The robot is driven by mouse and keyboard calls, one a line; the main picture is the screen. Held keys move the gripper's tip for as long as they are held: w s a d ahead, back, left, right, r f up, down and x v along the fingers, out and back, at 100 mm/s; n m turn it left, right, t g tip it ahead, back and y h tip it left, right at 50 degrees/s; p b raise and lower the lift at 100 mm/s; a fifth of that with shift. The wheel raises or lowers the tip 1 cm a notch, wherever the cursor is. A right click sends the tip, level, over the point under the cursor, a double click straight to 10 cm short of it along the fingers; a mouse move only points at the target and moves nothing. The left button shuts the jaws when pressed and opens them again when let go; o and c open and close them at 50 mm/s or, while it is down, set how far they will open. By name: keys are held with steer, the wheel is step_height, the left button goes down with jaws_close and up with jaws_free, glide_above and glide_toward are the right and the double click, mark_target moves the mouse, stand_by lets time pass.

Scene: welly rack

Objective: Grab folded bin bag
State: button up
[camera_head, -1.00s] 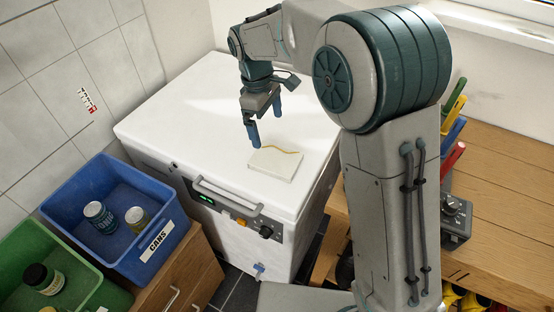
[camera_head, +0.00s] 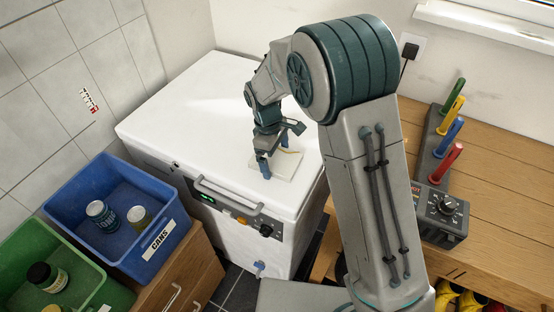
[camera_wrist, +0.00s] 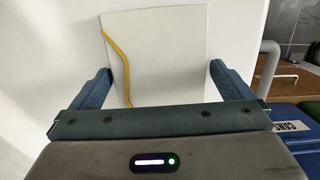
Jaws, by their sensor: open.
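The folded bin bag is a flat, off-white square with a yellow drawstring (camera_head: 290,167). It lies on the white lid of the chest freezer (camera_head: 215,85). In the wrist view the bag (camera_wrist: 165,55) lies between and beyond my two blue fingers, with the yellow string along its left side. My gripper (camera_head: 273,166) is open and points down at the bag, which it partly hides in the head view. The fingers stand either side of the bag's near part in the wrist view. I cannot tell whether they touch it.
A blue crate (camera_head: 75,178) marked CANS holds two cans, left of the freezer. A green crate (camera_head: 100,297) with a jar is nearer. A wooden bench with a rack of coloured handles (camera_head: 452,163) is at right. The freezer lid is otherwise clear.

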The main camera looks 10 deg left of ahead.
steer(key=c, duration=0.7)
steer(key=shift+r, duration=0.1)
